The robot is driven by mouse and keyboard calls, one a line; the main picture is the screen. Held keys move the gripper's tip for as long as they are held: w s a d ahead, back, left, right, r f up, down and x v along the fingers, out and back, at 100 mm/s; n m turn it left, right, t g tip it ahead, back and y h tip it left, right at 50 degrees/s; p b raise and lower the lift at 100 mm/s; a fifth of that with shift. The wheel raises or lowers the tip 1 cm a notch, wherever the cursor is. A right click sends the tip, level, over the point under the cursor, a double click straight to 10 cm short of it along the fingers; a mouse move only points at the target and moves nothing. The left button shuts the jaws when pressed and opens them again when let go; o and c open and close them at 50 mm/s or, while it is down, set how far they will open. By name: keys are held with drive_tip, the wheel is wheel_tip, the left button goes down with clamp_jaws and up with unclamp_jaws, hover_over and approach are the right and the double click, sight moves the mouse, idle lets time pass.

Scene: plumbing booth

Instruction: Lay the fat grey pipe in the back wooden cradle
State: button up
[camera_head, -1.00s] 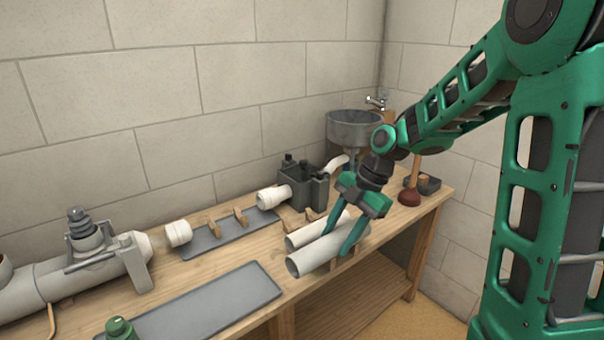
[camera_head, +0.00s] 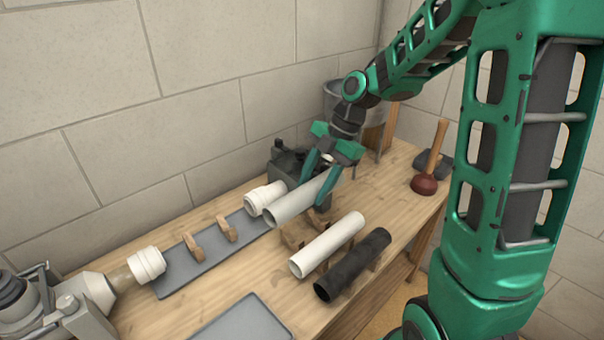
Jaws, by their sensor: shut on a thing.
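My gripper (camera_head: 315,190) is shut on the fat grey pipe (camera_head: 291,203), one finger on each side. It holds the pipe tilted, open end toward the lower left, apparently above the bench. Two wooden cradle blocks (camera_head: 227,229) stand empty on a grey tray at the back, left of the pipe. Another wooden cradle (camera_head: 291,238) shows just below the pipe, partly hidden behind it and a white pipe.
A white pipe (camera_head: 325,246) and a black pipe (camera_head: 350,266) lie in front. White fittings stand at the tray's ends (camera_head: 147,265) and (camera_head: 262,198). A plunger (camera_head: 425,183) stands at right. The bench front-left holds a flat grey tray (camera_head: 243,322).

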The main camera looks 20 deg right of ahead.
drive_tip(key=shift+w, duration=0.2)
drive_tip(key=shift+w+d+f, duration=0.1)
drive_tip(key=shift+f, duration=5.05)
drive_tip(key=o, duration=1.2)
